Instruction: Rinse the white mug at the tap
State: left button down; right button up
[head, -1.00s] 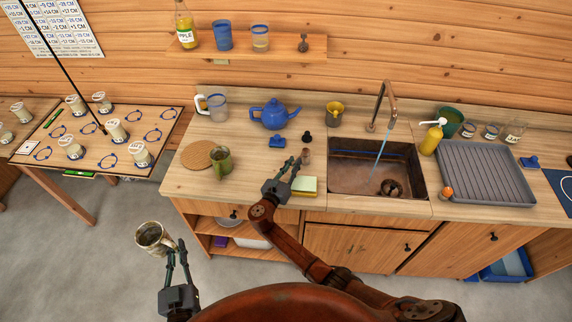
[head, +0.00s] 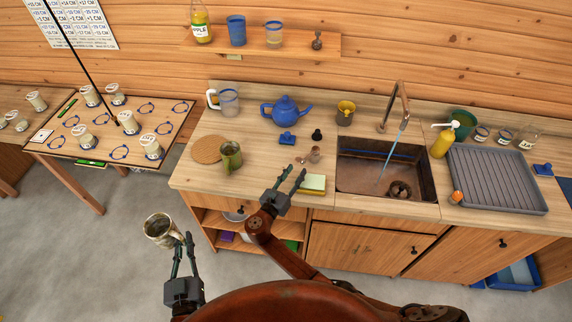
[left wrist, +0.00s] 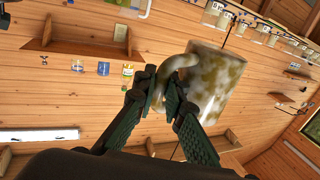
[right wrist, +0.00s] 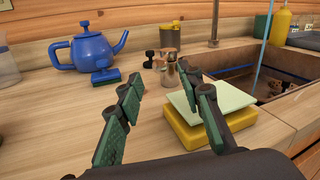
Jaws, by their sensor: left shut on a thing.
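The white mug (head: 160,229), stained brown and green, is held by my left gripper (head: 184,240) in front of the counter, above the floor. The left wrist view shows the gripper (left wrist: 157,92) shut on the handle of the mug (left wrist: 216,85). The tap (head: 400,103) stands behind the dark sink (head: 360,178), and water runs from it into the basin. The mug is far left of the tap. My right gripper (head: 290,175) is open and empty at the counter's front edge, left of the sponge. The right wrist view also shows its fingers (right wrist: 165,88) apart.
The yellow and pale green sponge (head: 312,184) lies left of the sink. A green mug (head: 230,157), blue teapot (head: 286,111) and glass mug (head: 228,102) stand on the counter. A soap bottle (head: 443,140) and grey drying rack (head: 495,180) are right of the sink.

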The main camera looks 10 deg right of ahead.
jog(key=v, duration=0.5)
jog(key=shift+s+a, duration=0.15)
dwell(0.3)
